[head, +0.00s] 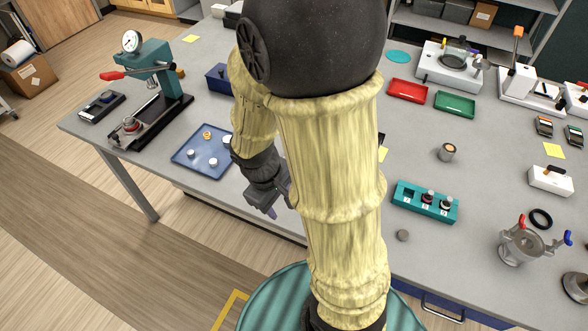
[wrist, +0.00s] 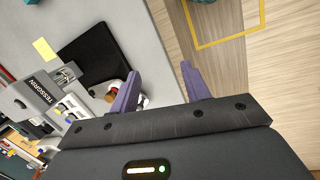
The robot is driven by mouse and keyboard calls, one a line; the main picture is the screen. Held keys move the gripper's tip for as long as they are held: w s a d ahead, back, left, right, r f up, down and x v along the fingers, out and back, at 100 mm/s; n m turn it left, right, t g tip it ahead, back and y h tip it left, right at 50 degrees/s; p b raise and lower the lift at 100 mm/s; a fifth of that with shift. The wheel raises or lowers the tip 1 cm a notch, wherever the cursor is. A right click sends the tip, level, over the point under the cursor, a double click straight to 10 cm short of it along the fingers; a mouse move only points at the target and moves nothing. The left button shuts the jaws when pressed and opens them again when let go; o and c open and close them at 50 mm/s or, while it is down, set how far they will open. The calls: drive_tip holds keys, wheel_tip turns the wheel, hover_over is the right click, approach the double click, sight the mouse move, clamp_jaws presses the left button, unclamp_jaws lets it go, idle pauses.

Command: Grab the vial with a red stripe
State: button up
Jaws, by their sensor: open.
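A teal rack (head: 408,203) stands on the right part of the bench in the head view. Two small dark-topped vials stand in its slots, a left one (head: 428,197) and a right one (head: 445,204). Reddish bits show on them, but they are too small to tell which has a red stripe. My gripper (head: 272,212) is well left of the rack, pointing down near the bench's front edge. In the wrist view my gripper (wrist: 158,82) has its purple fingers apart, with nothing between them.
A blue tray (head: 187,160) with small pieces and a teal press (head: 155,65) are at the left. Red (head: 408,90) and green (head: 455,104) trays are at the back. My arm hides the middle.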

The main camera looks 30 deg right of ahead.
drive_tip(key=w+d+f+n+h+b, duration=0.2)
drive_tip(key=w+d+f+n+h, duration=0.15)
drive_tip(key=f+n+h, duration=0.45)
drive_tip(key=w+a+n+t+h+b, duration=0.1)
drive_tip(key=w+a+n+t+b, duration=0.1)
drive_tip(key=w+n+t, duration=0.4)
drive_tip(key=w+n, duration=0.3)
drive_tip(key=n, duration=0.1)
drive_tip(key=shift+a+h, duration=0.35)
drive_tip(key=shift+h, duration=0.05)
drive_tip(key=shift+a+f, duration=0.1)
drive_tip(key=p+x, duration=0.3)
drive_tip(key=x, duration=0.8)
drive_tip(key=shift+d, duration=0.35)
drive_tip(key=shift+w+d+f, duration=0.2)
drive_tip(key=shift+w, duration=0.05)
